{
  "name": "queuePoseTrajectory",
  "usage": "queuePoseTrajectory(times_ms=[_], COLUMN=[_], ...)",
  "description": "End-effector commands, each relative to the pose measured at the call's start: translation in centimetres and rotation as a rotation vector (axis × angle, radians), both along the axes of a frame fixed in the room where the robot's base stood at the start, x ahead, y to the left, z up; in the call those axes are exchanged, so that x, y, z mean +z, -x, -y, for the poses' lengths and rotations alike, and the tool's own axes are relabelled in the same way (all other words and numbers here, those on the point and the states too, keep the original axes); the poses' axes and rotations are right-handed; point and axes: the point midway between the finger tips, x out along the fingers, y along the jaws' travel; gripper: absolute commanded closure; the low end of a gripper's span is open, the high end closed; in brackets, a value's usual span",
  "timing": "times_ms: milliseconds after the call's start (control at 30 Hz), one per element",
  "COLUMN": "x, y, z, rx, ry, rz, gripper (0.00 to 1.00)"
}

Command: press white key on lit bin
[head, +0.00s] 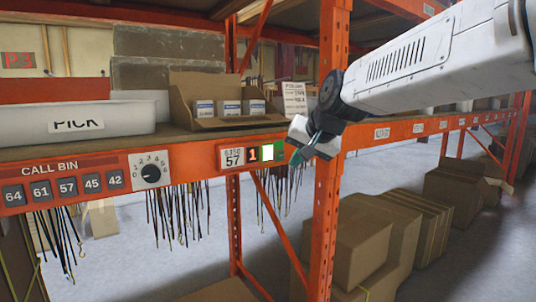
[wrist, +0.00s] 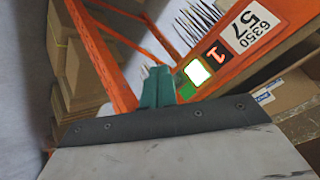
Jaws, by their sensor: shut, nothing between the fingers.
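The lit bin module on the orange shelf beam has a label (head: 232,156) reading 57 and a display (head: 253,153) showing 1. Its bright white key (head: 268,149) is right of the display, with a green part (head: 280,152) beside it. In the wrist view the white key (wrist: 197,73) is right of my fingertips, below the display (wrist: 216,51). My gripper (head: 293,159) is shut and empty, just right of the module in the head view. Its teal fingers (wrist: 156,75) are together in the wrist view. I cannot tell whether they touch the module.
A call bin panel (head: 66,187) with a dial (head: 151,172) is at left. An open carton (head: 225,115) sits above the module. Dark cords (head: 180,205) hang below the beam.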

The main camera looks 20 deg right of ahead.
Motion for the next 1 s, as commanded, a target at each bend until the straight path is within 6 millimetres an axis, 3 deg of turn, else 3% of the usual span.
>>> queuePoseTrajectory(times_ms=[600, 1000], x=[-0.1, 0.0], y=[-7.1, -8.1], z=[-2.3, -2.7], rx=[0.002, 0.0], ry=[0.0, 0.0], rz=[-0.002, -0.001], gripper=[1.0, 1.0])
